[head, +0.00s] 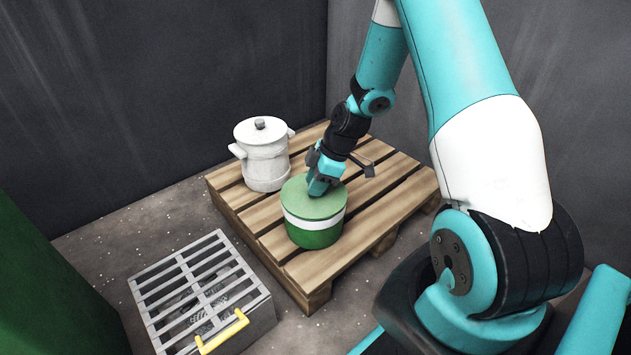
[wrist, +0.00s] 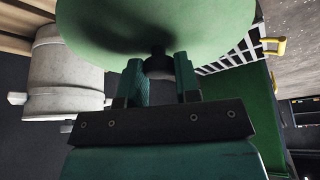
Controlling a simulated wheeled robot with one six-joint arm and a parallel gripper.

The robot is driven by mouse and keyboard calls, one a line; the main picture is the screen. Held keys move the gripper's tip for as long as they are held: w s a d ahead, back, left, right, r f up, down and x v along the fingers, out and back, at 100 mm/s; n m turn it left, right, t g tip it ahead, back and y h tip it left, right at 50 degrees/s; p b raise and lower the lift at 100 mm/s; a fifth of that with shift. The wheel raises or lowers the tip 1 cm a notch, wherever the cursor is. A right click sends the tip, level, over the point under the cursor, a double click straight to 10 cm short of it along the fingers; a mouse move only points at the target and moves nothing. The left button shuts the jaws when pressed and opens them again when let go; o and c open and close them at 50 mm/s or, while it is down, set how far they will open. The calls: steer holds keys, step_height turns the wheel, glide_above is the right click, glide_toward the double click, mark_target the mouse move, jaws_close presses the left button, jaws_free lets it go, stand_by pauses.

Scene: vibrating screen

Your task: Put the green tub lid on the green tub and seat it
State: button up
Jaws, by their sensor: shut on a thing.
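The green tub (head: 313,236) stands on the wooden pallet, a dark green body with a white band around it. The pale green tub lid (head: 300,203) lies over the tub's top in the head view and looks about level; I cannot tell whether it is fully seated. My gripper (head: 318,190) is above the lid, pointing down. In the wrist view the lid (wrist: 190,22) fills the top, and my gripper (wrist: 160,68) is shut on a dark knob at its middle. The gripper hides the knob in the head view.
A white lidded pot (head: 264,160) with side handles stands behind the tub on the pallet (head: 395,185). A green block (head: 45,285) is at the left edge. The pallet's right side is clear.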

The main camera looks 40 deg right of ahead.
steer(key=shift+f, duration=0.5)
steer(key=o, duration=1)
steer(key=p+v, duration=0.9)
steer(key=v, duration=0.8)
steer(key=shift+s+r, duration=0.1)
steer(key=shift+r, duration=0.15)
